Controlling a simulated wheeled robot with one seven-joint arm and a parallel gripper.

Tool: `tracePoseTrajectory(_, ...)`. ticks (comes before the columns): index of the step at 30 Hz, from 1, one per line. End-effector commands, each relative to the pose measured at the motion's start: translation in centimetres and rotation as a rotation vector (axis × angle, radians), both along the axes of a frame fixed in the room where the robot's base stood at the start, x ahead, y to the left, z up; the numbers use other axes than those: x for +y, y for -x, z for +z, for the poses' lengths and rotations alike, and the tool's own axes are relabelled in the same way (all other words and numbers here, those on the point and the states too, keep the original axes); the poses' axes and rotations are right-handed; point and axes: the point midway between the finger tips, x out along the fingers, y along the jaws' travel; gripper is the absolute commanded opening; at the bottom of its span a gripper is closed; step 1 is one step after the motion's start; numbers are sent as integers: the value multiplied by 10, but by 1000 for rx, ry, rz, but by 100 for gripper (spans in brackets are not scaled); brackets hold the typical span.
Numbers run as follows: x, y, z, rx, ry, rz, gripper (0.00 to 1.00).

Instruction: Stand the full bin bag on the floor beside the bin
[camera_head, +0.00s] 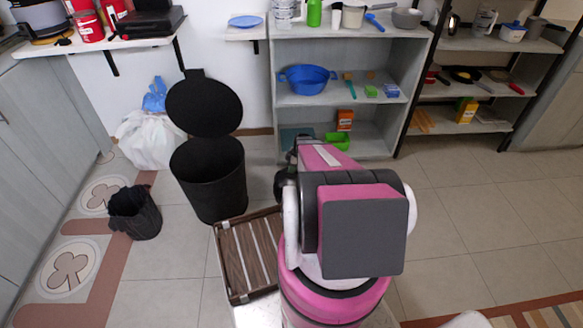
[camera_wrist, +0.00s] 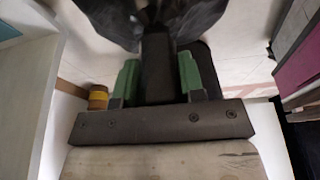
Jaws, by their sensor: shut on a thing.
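My gripper (camera_wrist: 157,78) shows in the wrist view with its green fingers on both sides of a dark, narrow piece. This piece leads up to a black bin bag (camera_wrist: 125,18) at the top of that view, so the gripper is shut on the bag's gathered neck. The bag's lower part is out of the wrist view. In the head view my own arm hides the gripper and most of the bag. The black bin (camera_head: 208,180) stands left of my arm with its round lid (camera_head: 204,106) raised; its inside looks dark.
A white bag (camera_head: 152,142) with a blue item on top sits behind the bin by the wall. Grey shelves (camera_head: 345,105) stand behind; floor is clear at right.

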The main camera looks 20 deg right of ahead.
Motion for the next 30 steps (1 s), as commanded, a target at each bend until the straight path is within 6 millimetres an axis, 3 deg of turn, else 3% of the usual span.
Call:
tracePoseTrajectory(6, 0, 0, -2, 0, 0, 0, 0)
tracePoseTrajectory(7, 0, 0, -2, 0, 0, 0, 40)
tracePoseTrajectory(9, 0, 0, -2, 0, 0, 0, 62)
tracePoseTrajectory(20, 0, 0, 2, 0, 0, 0, 62)
tracePoseTrajectory(26, -7, 4, 28, -2, 1, -1, 62)
tracePoseTrajectory(30, -15, 6, 56, -2, 1, -1, 62)
